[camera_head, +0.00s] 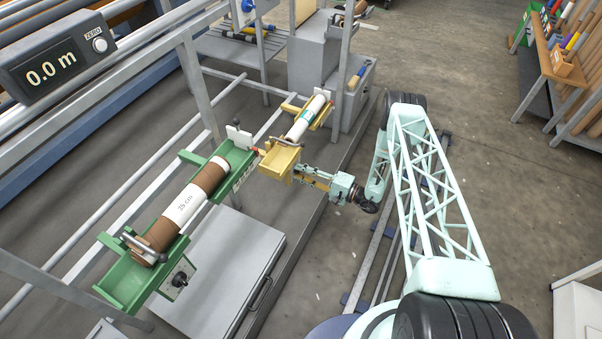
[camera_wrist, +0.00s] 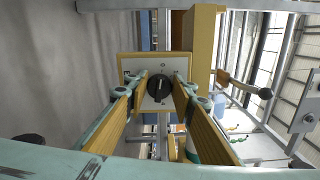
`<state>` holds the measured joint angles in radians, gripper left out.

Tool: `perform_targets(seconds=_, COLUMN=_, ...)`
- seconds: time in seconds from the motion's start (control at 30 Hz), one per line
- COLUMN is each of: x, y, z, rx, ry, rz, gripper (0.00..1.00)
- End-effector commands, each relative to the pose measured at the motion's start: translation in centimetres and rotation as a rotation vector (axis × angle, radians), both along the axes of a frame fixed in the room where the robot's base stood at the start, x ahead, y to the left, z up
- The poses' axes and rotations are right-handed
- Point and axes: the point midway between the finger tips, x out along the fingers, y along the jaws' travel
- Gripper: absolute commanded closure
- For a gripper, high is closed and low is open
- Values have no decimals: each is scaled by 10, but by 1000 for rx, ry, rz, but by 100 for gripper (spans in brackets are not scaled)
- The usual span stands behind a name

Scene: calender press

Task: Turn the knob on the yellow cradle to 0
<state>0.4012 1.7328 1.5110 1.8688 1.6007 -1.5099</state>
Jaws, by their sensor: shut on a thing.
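The yellow cradle (camera_head: 277,162) stands at the middle of the head view and holds a pale roll with a teal band (camera_head: 303,120). In the wrist view the cradle's yellow body (camera_wrist: 204,40) carries a light square plate with a black round knob (camera_wrist: 159,88) on it. My gripper (camera_head: 299,175) reaches the cradle's near end from the right. In the wrist view my gripper's fingertips (camera_wrist: 160,76) are on either side of the knob, shut on it. The knob is hidden in the head view. I cannot read its setting or any scale figures.
A green cradle (camera_head: 120,285) with a brown roll labelled 75 cm (camera_head: 185,205) stands at the left, with its own black knob (camera_head: 180,279). A display (camera_head: 55,62) reads 0.0 m. Grey frame bars run behind the cradles. The floor at the right is partly open.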

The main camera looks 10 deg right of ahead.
Motion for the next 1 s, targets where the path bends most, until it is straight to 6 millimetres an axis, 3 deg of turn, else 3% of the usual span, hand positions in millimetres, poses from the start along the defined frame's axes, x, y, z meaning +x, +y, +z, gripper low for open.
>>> perform_targets(seconds=0.23, x=0, y=0, z=0, rx=0, ry=0, rz=0, gripper=87)
perform_targets(seconds=0.27, x=0, y=0, z=0, rx=0, ry=0, rz=0, gripper=76)
perform_targets(seconds=0.4, x=0, y=0, z=0, rx=0, ry=0, rz=0, gripper=64)
perform_targets(seconds=1.0, x=-6, y=-8, z=0, rx=1, ry=1, rz=-1, gripper=64)
